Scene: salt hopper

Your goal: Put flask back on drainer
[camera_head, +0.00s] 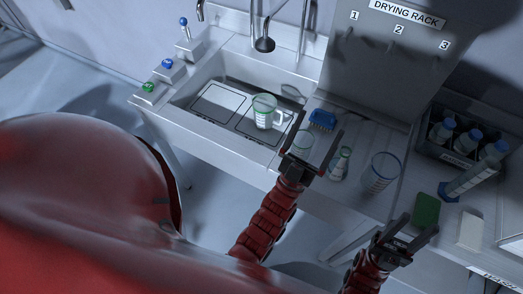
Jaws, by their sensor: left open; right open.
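A small conical glass flask (340,164) with green markings stands on the counter, just right of my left gripper. My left gripper (320,122) is open, its fingers pointing toward the back of the counter, with nothing clearly held between them. My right gripper (420,222) is open and empty near the front right of the counter, by a green sponge. The drainer is a grey upright panel (370,75) labelled DRYING RACK, with places numbered 1, 2 and 3. Its pegs are dim and I see no glassware on them.
A glass jug (264,111) stands in the sink (190,101). A small beaker (303,142) is partly behind my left gripper. A larger beaker (382,173), green sponge (427,208), blue brush (323,120), measuring cylinder (474,179) and bottle crate (459,156) crowd the counter.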

